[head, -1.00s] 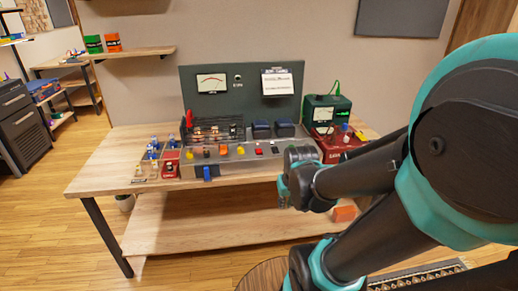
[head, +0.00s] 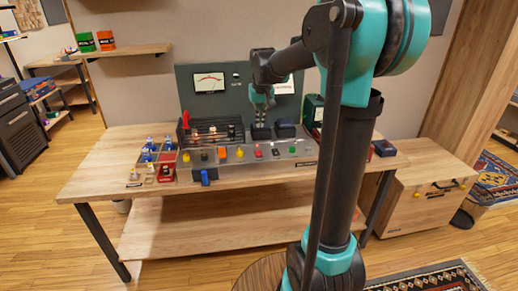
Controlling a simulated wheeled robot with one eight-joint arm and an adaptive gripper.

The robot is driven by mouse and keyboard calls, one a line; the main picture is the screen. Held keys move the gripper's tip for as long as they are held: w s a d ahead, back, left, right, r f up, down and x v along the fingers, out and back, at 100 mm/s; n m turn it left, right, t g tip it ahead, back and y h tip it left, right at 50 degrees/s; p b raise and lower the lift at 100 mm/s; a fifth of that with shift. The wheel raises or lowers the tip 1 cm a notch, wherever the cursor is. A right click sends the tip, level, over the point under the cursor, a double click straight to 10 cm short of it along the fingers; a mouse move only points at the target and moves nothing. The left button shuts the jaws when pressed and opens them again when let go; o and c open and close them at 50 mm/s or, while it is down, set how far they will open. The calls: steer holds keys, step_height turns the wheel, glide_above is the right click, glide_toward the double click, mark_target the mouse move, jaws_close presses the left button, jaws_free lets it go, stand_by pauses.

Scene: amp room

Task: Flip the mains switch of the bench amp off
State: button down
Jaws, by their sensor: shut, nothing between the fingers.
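The bench amp stands on the wooden bench, with a grey front panel (head: 262,171), tubes behind it and an upright dark green back panel (head: 216,108) with a meter (head: 209,82). Its front carries yellow knobs (head: 240,152), an orange square control (head: 222,153), a red control (head: 258,152) and small dark and pale ones at the right. I cannot tell which is the mains switch or how it is set. My gripper (head: 263,103) is shut and empty, pointing down above the dark blue blocks at the amp's back right, apart from the front controls.
A tray of small blue-topped parts (head: 150,160) and a red box (head: 166,167) stand left of the amp. A green instrument (head: 313,108) at the right is partly hidden by my arm. The bench (head: 105,165) is clear at its left end. A wooden chest (head: 410,210) stands right.

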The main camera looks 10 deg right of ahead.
glide_toward(259, 154)
steer(key=x, duration=0.5)
steer(key=shift+w+f, duration=0.2)
steer(key=shift+w, duration=0.1)
steer(key=shift+f, duration=0.65)
steer(key=shift+s, duration=0.1)
steer(key=shift+s+f, duration=0.1)
steer(key=shift+f, duration=0.2)
steer(key=shift+w+r, duration=0.3)
steer(key=shift+w, duration=0.45)
steer(key=shift+r, duration=0.1)
